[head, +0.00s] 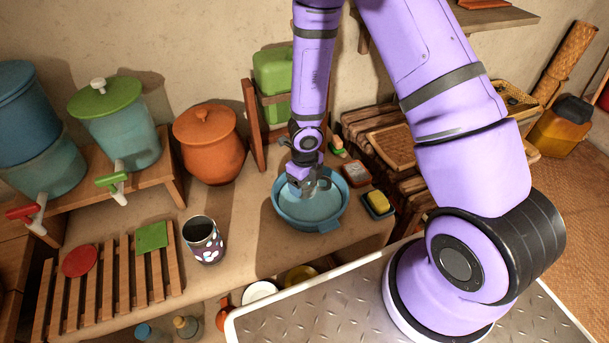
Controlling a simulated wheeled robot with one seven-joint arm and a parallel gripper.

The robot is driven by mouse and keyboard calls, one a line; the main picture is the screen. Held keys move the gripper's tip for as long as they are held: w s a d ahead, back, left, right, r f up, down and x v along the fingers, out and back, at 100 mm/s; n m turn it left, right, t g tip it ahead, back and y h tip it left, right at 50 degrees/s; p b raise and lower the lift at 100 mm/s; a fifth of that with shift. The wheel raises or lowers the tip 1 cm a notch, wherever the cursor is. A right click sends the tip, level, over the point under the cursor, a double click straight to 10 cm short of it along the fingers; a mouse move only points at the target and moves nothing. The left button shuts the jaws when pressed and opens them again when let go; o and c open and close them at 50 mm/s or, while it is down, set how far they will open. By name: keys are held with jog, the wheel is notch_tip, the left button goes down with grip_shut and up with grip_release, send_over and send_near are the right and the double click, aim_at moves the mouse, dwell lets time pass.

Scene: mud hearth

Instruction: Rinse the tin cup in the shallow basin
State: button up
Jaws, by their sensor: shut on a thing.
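A shallow blue basin (322,220) stands on the counter near its front edge. My gripper (309,190) points down inside the basin's rim, over its middle. It is shut on a small grey metallic thing (322,184) that looks like the tin cup. The gripper hides much of it, and I cannot tell whether it touches the basin floor or any water. A dark patterned tumbler (203,241) stands upright on the counter to the left, apart from the basin.
An orange lidded pot (210,145) stands behind left. Two dispensers with taps are on a wooden stand (100,190). A slatted rack (110,285) lies front left. A yellow sponge (377,201) in a dish and a brownish soap dish (356,174) sit close right of the basin.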

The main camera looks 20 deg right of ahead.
jog(key=shift+f, duration=3.9)
jog(key=shift+r, duration=5.9)
